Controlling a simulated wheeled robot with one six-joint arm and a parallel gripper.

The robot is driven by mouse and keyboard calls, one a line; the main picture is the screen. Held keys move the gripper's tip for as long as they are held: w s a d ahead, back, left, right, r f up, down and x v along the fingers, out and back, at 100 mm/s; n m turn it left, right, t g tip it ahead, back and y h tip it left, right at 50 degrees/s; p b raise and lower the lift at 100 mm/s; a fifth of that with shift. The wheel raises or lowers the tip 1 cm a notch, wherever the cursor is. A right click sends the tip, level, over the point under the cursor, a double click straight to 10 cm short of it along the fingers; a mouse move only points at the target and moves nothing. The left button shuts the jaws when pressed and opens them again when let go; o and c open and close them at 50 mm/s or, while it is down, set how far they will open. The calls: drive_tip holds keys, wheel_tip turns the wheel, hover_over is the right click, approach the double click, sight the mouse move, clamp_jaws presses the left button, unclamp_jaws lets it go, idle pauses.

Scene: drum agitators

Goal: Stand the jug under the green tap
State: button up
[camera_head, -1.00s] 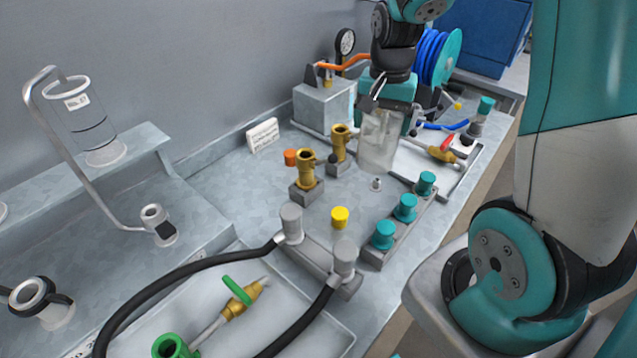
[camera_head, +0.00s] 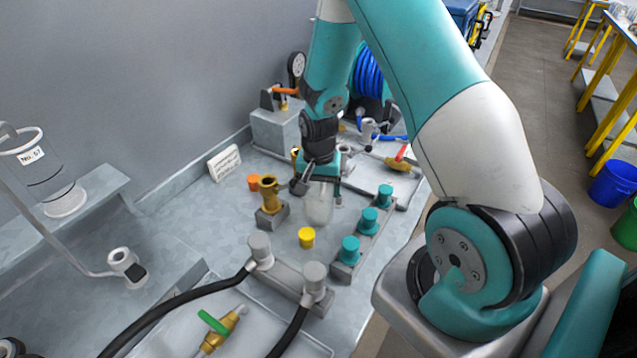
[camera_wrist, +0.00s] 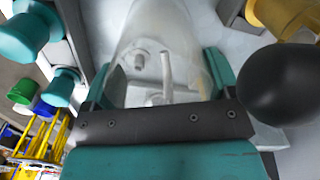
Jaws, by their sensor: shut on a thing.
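The clear jug (camera_head: 319,205) is upright between the jaws of my gripper (camera_head: 318,180), just behind the yellow cap. In the wrist view the clear jug (camera_wrist: 160,35) lies between the two teal fingers (camera_wrist: 160,78). I cannot tell whether its base touches the bench. The green tap (camera_head: 214,322), a brass valve with a green handle, is at the bottom of the head view over the pale tray, well nearer than the jug.
A yellow cap (camera_head: 307,237), a brass fitting (camera_head: 269,196) and teal knobs (camera_head: 350,250) stand close around the jug. A grey manifold (camera_head: 288,282) with black hoses lies between jug and green tap. A red-handled valve (camera_head: 398,160) is behind. Bare bench lies left of the manifold.

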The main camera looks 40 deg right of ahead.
drive_tip(key=shift+s+f, duration=0.1)
drive_tip(key=shift+f, duration=0.25)
drive_tip(key=shift+f, duration=0.1)
drive_tip(key=o, duration=0.8)
